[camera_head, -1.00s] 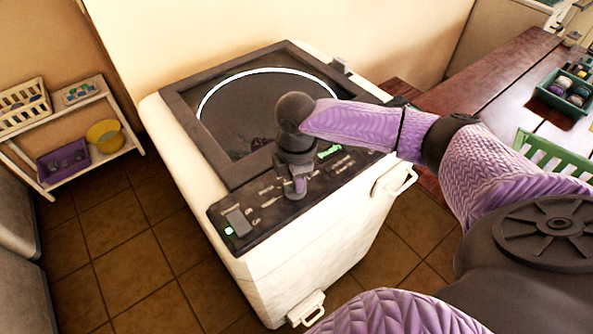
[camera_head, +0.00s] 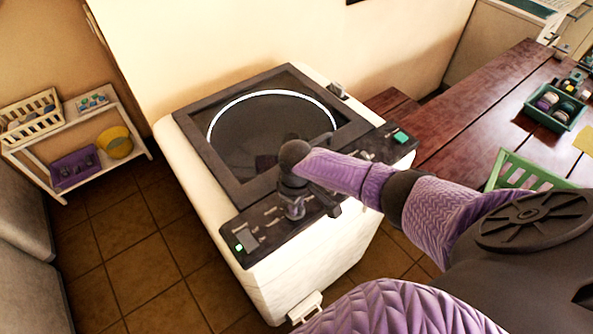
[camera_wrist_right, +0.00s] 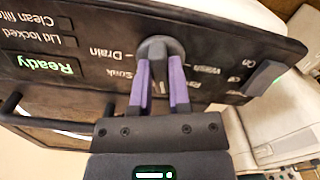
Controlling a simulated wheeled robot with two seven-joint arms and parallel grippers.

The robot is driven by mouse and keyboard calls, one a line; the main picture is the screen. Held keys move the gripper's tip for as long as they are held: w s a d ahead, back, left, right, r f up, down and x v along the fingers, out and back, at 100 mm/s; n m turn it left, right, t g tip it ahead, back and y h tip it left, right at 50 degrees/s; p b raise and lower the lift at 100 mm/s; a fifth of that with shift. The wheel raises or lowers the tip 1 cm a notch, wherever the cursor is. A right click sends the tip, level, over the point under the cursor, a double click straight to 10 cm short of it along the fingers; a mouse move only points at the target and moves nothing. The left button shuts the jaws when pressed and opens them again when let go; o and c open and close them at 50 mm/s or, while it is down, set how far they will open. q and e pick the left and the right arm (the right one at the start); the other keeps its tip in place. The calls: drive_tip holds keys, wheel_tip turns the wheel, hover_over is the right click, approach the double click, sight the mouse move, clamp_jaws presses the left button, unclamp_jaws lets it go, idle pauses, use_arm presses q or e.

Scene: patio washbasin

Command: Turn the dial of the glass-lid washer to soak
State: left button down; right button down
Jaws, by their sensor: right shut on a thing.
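The glass-lid washer (camera_head: 262,262) stands in the middle of the head view, its dark-framed lid (camera_head: 270,125) down. Its dark control panel (camera_head: 268,222) runs along the near top edge. The dial (camera_wrist_right: 160,48) is a dark round knob on that panel, with the printed words Drain, Soak and Wash around it. My right gripper (camera_wrist_right: 162,80) is shut on the dial, one purple finger on each side. In the head view my right gripper (camera_head: 293,209) points down at the panel and mostly hides the dial. I cannot tell which word the dial's pointer faces. My left gripper is not in view.
A lit green Ready sign (camera_wrist_right: 46,64) shows on the panel, and a green button (camera_head: 401,137) is at its right end. A wooden table (camera_head: 480,100) with a green crate (camera_head: 553,108) stands at right. A white shelf (camera_head: 75,137) stands at left. The tiled floor between is clear.

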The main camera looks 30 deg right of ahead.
drive_tip(key=m+p, duration=0.2)
drive_tip(key=m, duration=0.3)
drive_tip(key=shift+a+r+p, duration=0.1)
drive_tip(key=shift+r+p, duration=0.05)
drive_tip(key=shift+p, duration=0.25)
drive_tip(key=m+p, duration=0.1)
drive_tip(key=m, duration=0.2)
drive_tip(key=shift+a+m, duration=0.1)
drive_tip(key=shift+m, duration=0.3)
drive_tip(key=shift+w+m+p, duration=0.1)
drive_tip(key=shift+m+p, duration=0.25)
drive_tip(key=shift+m, duration=1.15)
drive_tip(key=c, duration=0.6)
unclamp_jaws()
